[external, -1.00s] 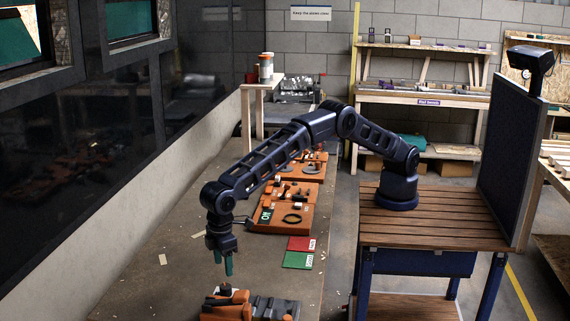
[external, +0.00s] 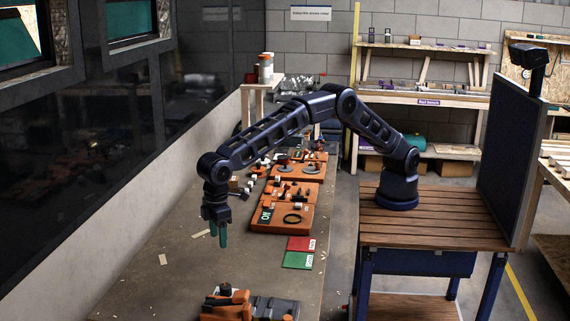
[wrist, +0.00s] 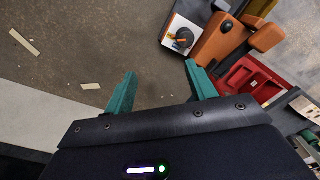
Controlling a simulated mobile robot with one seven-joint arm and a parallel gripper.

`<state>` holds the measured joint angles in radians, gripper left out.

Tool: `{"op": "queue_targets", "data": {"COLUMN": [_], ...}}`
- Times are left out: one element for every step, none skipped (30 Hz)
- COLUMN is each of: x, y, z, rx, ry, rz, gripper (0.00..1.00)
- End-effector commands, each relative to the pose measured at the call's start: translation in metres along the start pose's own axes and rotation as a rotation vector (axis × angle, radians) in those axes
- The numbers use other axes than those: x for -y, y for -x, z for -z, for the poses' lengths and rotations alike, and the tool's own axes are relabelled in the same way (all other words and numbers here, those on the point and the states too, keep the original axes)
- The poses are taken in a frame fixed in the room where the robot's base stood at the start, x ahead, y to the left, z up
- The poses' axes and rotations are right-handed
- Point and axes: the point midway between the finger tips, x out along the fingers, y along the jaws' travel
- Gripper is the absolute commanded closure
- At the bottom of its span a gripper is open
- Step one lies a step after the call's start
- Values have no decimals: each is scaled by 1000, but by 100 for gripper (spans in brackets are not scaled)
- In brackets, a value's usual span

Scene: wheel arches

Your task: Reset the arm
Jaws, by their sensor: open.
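My gripper (external: 218,236) hangs at the end of my arm above the grey-brown table (external: 185,275), fingers pointing down. In the wrist view its two green fingers (wrist: 162,93) are spread apart with nothing between them. Below and slightly right of it in the external view is an orange and dark fixture (external: 228,307) at the table's front. The wrist view shows the fixture's orange blocks (wrist: 222,45), a white plate with a black knob (wrist: 183,38) and a red tray (wrist: 250,78), all beyond or right of the fingers.
Orange boards with parts (external: 282,217) lie along the table behind the gripper. A red mat (external: 302,244) and a green mat (external: 297,260) lie near the right edge. A dark glossy wall (external: 95,150) bounds the left. The table's left middle is mostly clear.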

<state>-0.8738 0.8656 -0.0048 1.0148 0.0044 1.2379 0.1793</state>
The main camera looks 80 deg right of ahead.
Motion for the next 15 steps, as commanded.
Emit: {"op": "queue_targets", "data": {"x": [-20, -30, -43, -53, -63, -76, -85, -95, -107, -117, -126, -138, -146, -156, -166], "y": [19, 28, 40, 47, 56, 68, 75, 84, 94, 101, 109, 119, 126, 133, 142], "z": [-6, -9, -14, -19, -23, -30, -35, -40, -48, -54, -60, -68, -75, -81, -91], "rx": [-10, -15, -21, -25, -30, -36, -39, -44, -50, -54, -59, -65, -70, -75, -80], "ry": [-17, -25, -36, -44, -53, -64, -71, -80, -90, -98, -106, -116, -124, -133, -143], "rz": [1, 2, 3, 3, 3, 4, 4, 4, 4, 4, 4, 4, 4, 4, 3], "gripper": [44, 44, 44, 44, 44, 44, 44, 44, 44, 44, 44, 44, 44, 44, 44]}}
